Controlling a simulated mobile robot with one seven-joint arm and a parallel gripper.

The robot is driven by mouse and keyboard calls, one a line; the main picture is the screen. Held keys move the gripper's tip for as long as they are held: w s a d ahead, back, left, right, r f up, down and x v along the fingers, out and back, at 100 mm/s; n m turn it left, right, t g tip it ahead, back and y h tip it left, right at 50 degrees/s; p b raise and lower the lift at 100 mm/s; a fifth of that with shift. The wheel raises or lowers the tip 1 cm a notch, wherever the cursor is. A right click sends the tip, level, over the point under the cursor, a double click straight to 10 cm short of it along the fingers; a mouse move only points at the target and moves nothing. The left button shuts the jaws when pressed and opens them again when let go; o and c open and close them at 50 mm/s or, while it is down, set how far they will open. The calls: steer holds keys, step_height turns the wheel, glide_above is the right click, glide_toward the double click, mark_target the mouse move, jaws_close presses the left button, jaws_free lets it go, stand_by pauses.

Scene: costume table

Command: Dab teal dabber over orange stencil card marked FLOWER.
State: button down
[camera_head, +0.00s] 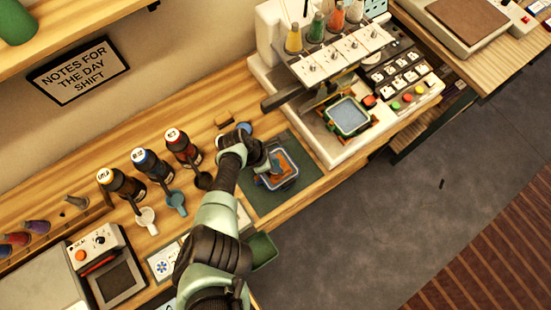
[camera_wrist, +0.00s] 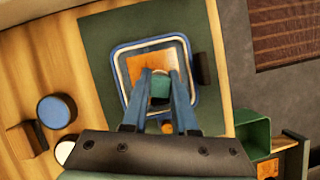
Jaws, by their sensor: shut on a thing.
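My gripper (camera_wrist: 160,100) is shut on the teal dabber (camera_wrist: 160,84), whose teal body shows between the fingertips. In the wrist view the dabber is in front of the orange stencil card (camera_wrist: 142,66); I cannot tell whether it touches the card. The card lies inside a blue-rimmed hoop frame (camera_wrist: 119,62), which rests on a dark green mat (camera_wrist: 99,40). In the head view my gripper (camera_head: 270,164) reaches over the same orange card (camera_head: 286,162), partly covering it. No marking on the card is legible, and the fingers hide its lower part.
A blue round pad (camera_wrist: 57,111) and a wooden block (camera_wrist: 26,140) lie left of the mat. A green bin (camera_head: 262,250) stands at the table's front edge. Dark bottles (camera_head: 150,163) stand left of my arm. An embroidery machine (camera_head: 330,60) is at the right.

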steer(key=shift+s+f+b, duration=0.1)
steer(key=shift+f+b, duration=0.35)
steer(key=shift+f, duration=0.15)
stand_by(1.1)
steer(key=shift+r, duration=0.15)
step_height(320, 180, up, 7)
steer(key=p, duration=0.7)
steer(key=shift+f, duration=0.2)
steer(key=b+x, duration=0.1)
steer(key=x, duration=0.1)
steer(key=b+x, duration=0.4)
steer(key=shift+s+a+f, duration=0.15)
steer(key=shift+a, duration=0.25)
steer(key=shift+s+f+b, duration=0.1)
steer(key=shift+f+b, duration=0.45)
steer(key=shift+b, duration=0.15)
stand_by(1.6)
steer(key=shift+r, duration=0.15)
